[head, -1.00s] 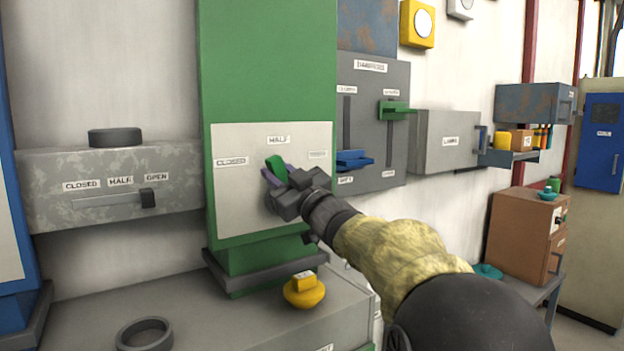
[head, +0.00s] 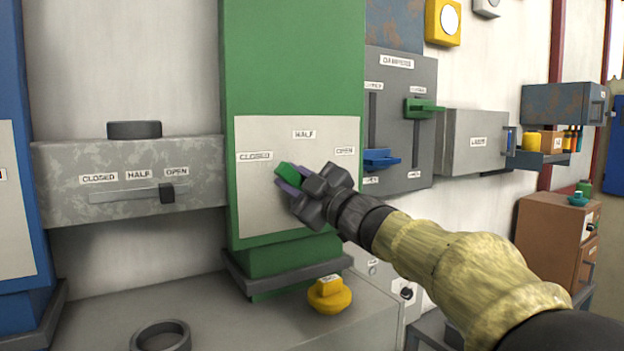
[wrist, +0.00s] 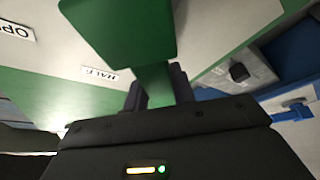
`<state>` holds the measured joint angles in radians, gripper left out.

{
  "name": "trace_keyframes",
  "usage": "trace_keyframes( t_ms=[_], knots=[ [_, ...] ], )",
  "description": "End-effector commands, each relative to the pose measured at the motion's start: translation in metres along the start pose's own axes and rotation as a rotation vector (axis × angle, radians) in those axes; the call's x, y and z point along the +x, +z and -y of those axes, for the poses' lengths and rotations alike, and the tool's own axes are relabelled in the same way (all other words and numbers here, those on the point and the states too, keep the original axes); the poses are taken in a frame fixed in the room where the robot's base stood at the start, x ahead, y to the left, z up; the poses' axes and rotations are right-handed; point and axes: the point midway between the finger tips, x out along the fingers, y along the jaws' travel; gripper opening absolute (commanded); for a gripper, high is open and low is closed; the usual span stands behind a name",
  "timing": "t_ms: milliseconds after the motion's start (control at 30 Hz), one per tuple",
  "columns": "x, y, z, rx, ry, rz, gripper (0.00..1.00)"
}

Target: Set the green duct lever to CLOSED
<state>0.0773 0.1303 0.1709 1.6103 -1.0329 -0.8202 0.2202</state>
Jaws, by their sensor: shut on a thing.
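The green duct lever (head: 289,172) is on the white plate (head: 262,205) of the green duct. The plate carries the labels CLOSED (head: 255,156) at left, HALF (head: 304,134) at top and OPEN (head: 345,151) at right. The lever's end points up and left, between CLOSED and HALF. My gripper (head: 291,184) is shut on the lever and hides its pivot. In the wrist view, the green lever (wrist: 120,28) runs between the two dark fingers of my gripper (wrist: 158,84).
A grey box with a slider (head: 166,193) is left of the duct. A dampers panel (head: 408,150) with blue and green handles is to the right. A yellow knob-like object (head: 329,297) and a dark ring (head: 160,335) are on the grey surface below.

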Motion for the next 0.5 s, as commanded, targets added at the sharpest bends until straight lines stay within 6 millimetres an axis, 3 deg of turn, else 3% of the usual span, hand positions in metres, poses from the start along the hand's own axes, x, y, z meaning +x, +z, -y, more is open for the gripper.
trace_keyframes(
  t_ms=[467,500],
  knots=[
    [0.0022,-0.0014,0.0042,-0.012,-0.01,-0.004,0.0],
    [0.0022,-0.0014,0.0041,-0.012,-0.01,-0.004,0.31]
  ],
)
